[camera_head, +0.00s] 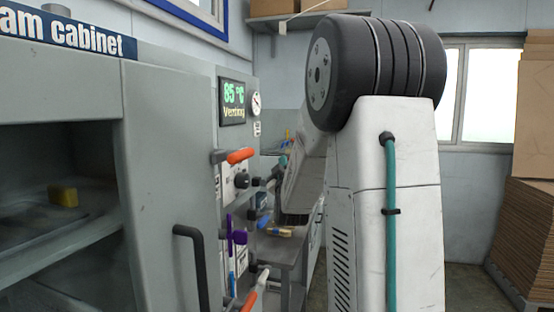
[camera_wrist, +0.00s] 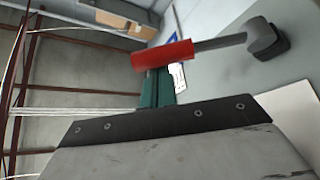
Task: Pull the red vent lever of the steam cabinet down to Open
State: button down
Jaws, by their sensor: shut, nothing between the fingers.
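An orange-red lever (camera_head: 241,155) sticks out below the display. A lower lever (camera_head: 250,300) with a reddish grip slants down at the bottom edge. In the wrist view, a red lever grip (camera_wrist: 162,54) on a grey shaft runs left from a dark pivot. I cannot tell which head-view lever this is. My gripper (camera_wrist: 157,82) is shut and empty close below the red grip; contact is unclear. My arm hides the gripper in the head view.
A purple handle (camera_head: 237,236) and a dark knob (camera_head: 242,180) are on the same panel. A black door handle (camera_head: 192,262) juts from the cabinet. A bench (camera_head: 280,250) with small items stands behind. Stacked cardboard (camera_head: 535,220) is at the far right.

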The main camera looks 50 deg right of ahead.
jog(key=shift+s+d+f+m+g+h, duration=0.15)
jog(key=shift+s+f+m, duration=0.1)
jog(key=shift+f+m, duration=0.15)
jog(key=shift+s+d+f+m+g+h, duration=0.15)
jog(key=shift+s+f+m+h, duration=0.1)
jog(key=shift+f+m, duration=0.15)
jog(key=shift+s+d+f+m+h, duration=0.15)
jog(key=shift+s+f+m, duration=0.1)
jog(key=shift+f+m, duration=0.15)
jog(key=shift+s, duration=0.1)
jog(key=v, duration=1)
jog(key=shift+w+a, duration=0.2)
jog(key=shift+w, duration=0.1)
jog(key=shift+d+f, duration=0.1)
